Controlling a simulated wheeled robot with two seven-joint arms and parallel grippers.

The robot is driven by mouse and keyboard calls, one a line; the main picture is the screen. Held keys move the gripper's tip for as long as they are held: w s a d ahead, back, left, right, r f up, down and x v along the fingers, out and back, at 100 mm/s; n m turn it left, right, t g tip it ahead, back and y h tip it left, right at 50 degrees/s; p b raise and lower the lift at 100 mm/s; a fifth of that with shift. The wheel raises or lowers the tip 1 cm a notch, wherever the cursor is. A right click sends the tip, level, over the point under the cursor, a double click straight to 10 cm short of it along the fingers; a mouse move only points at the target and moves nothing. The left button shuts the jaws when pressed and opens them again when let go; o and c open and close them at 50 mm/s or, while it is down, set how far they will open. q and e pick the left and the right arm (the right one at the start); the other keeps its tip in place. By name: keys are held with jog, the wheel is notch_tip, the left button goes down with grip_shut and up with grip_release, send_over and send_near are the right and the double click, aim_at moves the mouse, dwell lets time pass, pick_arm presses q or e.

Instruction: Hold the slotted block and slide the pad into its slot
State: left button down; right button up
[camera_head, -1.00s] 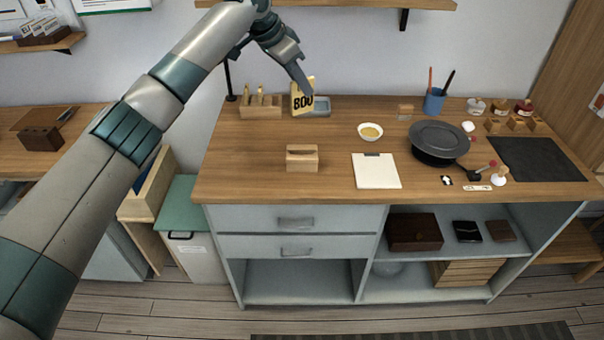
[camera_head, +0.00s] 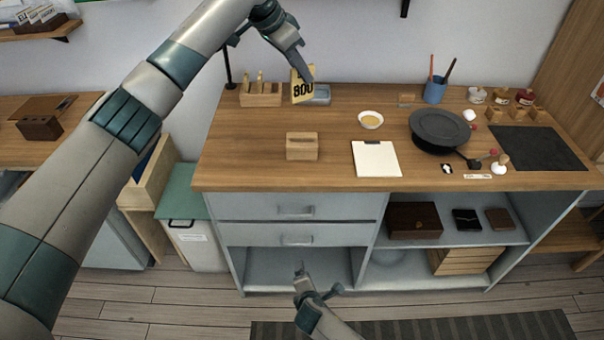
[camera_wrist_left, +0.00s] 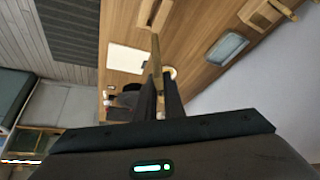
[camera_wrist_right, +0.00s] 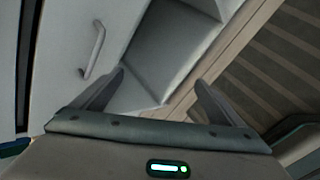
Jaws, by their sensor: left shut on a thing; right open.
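The pad (camera_head: 302,88) is a thin yellow upright sheet with dark "800" markings, at the back of the counter. My left gripper (camera_head: 308,78) is shut on it near its top; in the left wrist view the pad (camera_wrist_left: 156,58) shows edge-on between the fingers (camera_wrist_left: 160,92). The slotted block (camera_head: 302,150) is light wood with a dark slot along its top, standing on the counter nearer the front, apart from the pad. My right gripper (camera_head: 318,279) is open and empty, low in front of the cabinet; its fingers (camera_wrist_right: 160,90) are spread in the right wrist view.
A grey tray (camera_head: 322,96) lies beside the pad, and a wooden rack (camera_head: 260,99) stands to its left. A clipboard (camera_head: 376,160), a bowl (camera_head: 371,121) and a dark pan (camera_head: 438,125) are right of the block. The counter around the block is clear.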

jog(key=w+a+r+n+t, duration=0.3)
jog(key=a+r, duration=0.1)
jog(key=r, duration=0.7)
jog(key=w+a+r+n+t+y, duration=0.1)
jog(key=w+a+r+n+t, duration=0.2)
jog(key=r, duration=0.8)
jog(key=w+a+r+n+t, duration=0.25)
jog(key=a+r, duration=0.25)
jog(key=r, duration=0.6)
pick_arm(q)
jog(key=shift+d, duration=0.1)
pick_arm(e)
jog(key=n+h, duration=0.1)
jog(key=n, duration=0.4)
send_near(302, 149)
jog(key=shift+w+a+f+m+t, duration=0.1)
jog(key=shift+f+m+t, duration=0.15)
jog(key=shift+f+t, duration=0.15)
jog(key=shift+w, duration=0.15)
jog(key=w, duration=1.1)
jog(key=shift+w, duration=0.35)
